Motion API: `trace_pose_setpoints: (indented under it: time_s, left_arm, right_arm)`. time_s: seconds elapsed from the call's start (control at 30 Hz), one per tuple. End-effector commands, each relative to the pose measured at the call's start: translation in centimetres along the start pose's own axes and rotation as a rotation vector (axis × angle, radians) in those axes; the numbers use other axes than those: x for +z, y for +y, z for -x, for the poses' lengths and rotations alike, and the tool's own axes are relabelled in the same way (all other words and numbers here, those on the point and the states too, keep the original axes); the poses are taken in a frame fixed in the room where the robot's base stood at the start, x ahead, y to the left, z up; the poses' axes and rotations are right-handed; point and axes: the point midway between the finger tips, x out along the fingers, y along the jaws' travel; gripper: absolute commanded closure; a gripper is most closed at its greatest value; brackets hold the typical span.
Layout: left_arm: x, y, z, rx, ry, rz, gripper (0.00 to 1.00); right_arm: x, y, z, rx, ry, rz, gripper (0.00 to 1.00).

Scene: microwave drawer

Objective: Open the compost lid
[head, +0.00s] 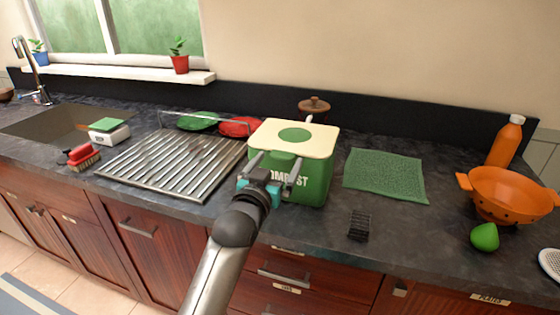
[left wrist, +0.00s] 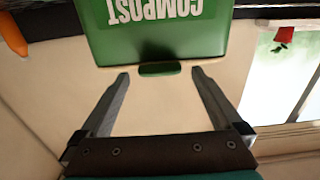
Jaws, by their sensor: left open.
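The green compost bin (head: 318,180) stands on the dark counter with its cream lid (head: 307,151) down. A green disc (head: 295,134) marks the lid's top. My left gripper (head: 277,162) is at the front of the bin, close to the lid's front edge, fingers open and pointing at it. In the left wrist view, the bin's lettered front (left wrist: 160,30) is upside down at the top. A small green tab (left wrist: 160,69) shows between the tips of my open left gripper (left wrist: 160,74), with gaps on both sides. My right gripper is not in view.
A metal drying rack (head: 172,160) with green and red plates lies left of the bin. A green mat (head: 385,175) and a small black rack (head: 359,226) lie to the right. An orange colander (head: 508,192) and an orange bottle (head: 506,143) stand further right.

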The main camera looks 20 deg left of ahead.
Motion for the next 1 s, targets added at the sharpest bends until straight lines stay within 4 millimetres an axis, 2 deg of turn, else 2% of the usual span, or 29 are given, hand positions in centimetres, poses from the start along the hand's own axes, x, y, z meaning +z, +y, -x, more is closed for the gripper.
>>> trace_pose_setpoints:
  time_s: [0.2, 0.53, 1.0]
  left_arm:
    - [0.0, 0.0, -1.6, 0.001, 0.001, 0.000, 0.00]
    - [0.0, 0.0, -1.8, 0.000, 0.000, 0.000, 0.00]
    - [0.0, 0.0, -1.8, 0.000, 0.000, 0.000, 0.52]
  right_arm:
    - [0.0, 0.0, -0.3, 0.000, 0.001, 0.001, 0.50]
    - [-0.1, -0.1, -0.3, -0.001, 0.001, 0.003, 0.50]
    - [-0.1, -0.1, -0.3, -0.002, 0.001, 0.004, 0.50]
